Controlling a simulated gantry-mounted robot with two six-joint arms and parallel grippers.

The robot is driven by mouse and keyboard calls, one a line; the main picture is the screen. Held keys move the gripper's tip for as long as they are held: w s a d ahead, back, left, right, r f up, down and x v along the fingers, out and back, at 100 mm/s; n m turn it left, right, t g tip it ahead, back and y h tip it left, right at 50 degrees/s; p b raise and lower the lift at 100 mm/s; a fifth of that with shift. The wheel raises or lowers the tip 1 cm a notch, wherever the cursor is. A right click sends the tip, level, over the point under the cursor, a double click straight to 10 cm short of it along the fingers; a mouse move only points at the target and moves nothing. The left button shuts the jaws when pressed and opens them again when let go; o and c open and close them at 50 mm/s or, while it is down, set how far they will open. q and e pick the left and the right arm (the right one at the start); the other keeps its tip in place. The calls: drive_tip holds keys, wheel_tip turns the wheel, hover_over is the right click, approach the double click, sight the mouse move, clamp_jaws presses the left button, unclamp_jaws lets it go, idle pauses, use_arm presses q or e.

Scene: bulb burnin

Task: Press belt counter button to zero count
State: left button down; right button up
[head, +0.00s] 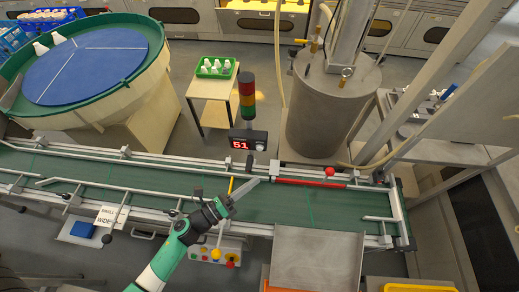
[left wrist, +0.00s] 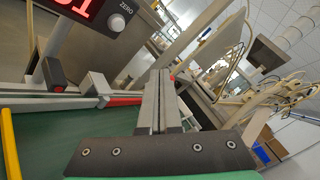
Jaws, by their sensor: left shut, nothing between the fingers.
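The belt counter (head: 240,145) is a dark box with a red display reading 51, mounted behind the conveyor. In the left wrist view, the counter (left wrist: 65,32) is at the top left, partly cut off. Its pale round button (left wrist: 116,23) is labelled ZERO; the button (head: 259,147) is small in the head view. My left gripper (head: 256,182) is over the green belt, in front of the counter and apart from it. Its fingers are shut and empty, and in the left wrist view the gripper (left wrist: 159,78) points right of the button.
The green conveyor belt (head: 130,199) has metal rails. A stack light (head: 247,98) rises behind the counter. A red bar (head: 310,183) and red knob (head: 330,171) lie along the far rail. A metal tank (head: 325,110) stands behind right. A yellow rod (left wrist: 9,145) is at left.

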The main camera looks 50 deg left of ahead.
sight(260, 149)
use_arm(q)
drive_tip(key=w+a, duration=0.5)
drive_tip(key=w, duration=0.1)
drive_tip(key=shift+w+a+b, duration=0.25)
drive_tip(key=shift+b, duration=0.05)
drive_tip(key=shift+w+a, duration=0.1)
idle(1.8)
drive_tip(key=shift+w+a, duration=0.2)
drive_tip(key=shift+w, duration=0.05)
drive_tip(key=shift+w+a, duration=0.25)
idle(0.7)
idle(0.3)
drive_tip(key=shift+s+d, duration=0.55)
drive_tip(key=shift+s, duration=0.05)
